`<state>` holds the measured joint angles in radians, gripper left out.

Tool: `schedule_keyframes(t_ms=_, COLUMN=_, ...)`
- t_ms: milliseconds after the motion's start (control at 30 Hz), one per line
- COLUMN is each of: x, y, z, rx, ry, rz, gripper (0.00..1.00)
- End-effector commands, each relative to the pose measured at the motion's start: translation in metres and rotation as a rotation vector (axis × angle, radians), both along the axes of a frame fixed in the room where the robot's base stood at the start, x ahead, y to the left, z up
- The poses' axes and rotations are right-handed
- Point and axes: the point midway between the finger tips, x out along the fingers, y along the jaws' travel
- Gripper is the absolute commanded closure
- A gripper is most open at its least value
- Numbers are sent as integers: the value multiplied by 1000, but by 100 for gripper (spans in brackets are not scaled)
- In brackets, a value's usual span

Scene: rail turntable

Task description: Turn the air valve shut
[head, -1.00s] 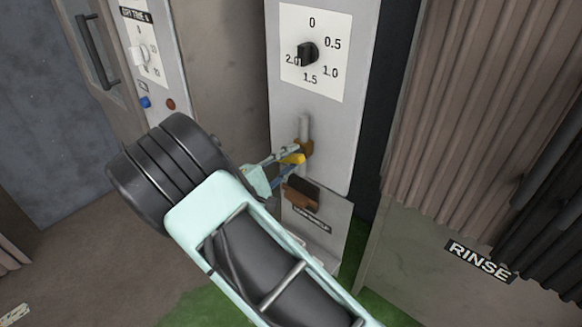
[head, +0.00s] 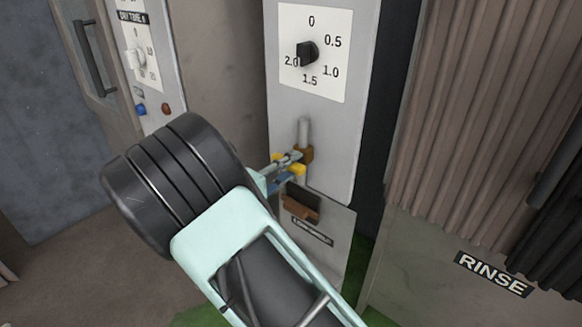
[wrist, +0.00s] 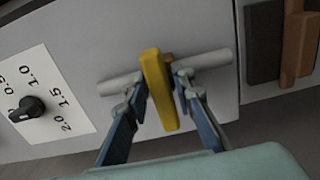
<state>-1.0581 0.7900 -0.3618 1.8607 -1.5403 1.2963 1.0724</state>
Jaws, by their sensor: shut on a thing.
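The air valve has a yellow lever handle (wrist: 158,92) on a brass body (head: 304,154), set on a grey vertical pipe (head: 304,132) on the panel. My gripper (wrist: 162,84) has one finger on each side of the yellow handle and is shut on it. In the wrist view the handle lies about square across the pipe (wrist: 212,60). In the head view my gripper (head: 286,166) reaches the valve from the lower left, and its fingers hide part of the handle.
A dial (head: 307,53) marked 0 to 2.0 is above the valve. A brown-and-black block (head: 301,203) sits just below it. A ribbed curtain (head: 475,130) and a panel marked RINSE (head: 493,274) stand to the right. A dry-time panel (head: 141,55) is at the left.

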Motion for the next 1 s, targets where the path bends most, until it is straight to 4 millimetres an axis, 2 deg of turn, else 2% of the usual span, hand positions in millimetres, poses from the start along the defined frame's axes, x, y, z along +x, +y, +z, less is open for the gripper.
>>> schedule_keyframes(t_ms=200, x=0, y=0, z=-1, rx=1, ry=2, rz=0, gripper=100)
schedule_keyframes(t_ms=233, x=0, y=0, z=-1, rx=1, ry=2, rz=0, gripper=76)
schedule_keyframes(t_ms=333, x=0, y=0, z=0, rx=1, ry=1, rz=0, gripper=67)
schedule_keyframes(t_ms=667, x=-3, y=3, z=0, rx=0, ry=1, rz=1, gripper=67)
schedule_keyframes(t_ms=767, x=-12, y=10, z=-1, rx=1, ry=3, rz=3, gripper=67)
schedule_keyframes(t_ms=1000, x=-51, y=41, z=0, rx=0, ry=2, rz=4, gripper=67)
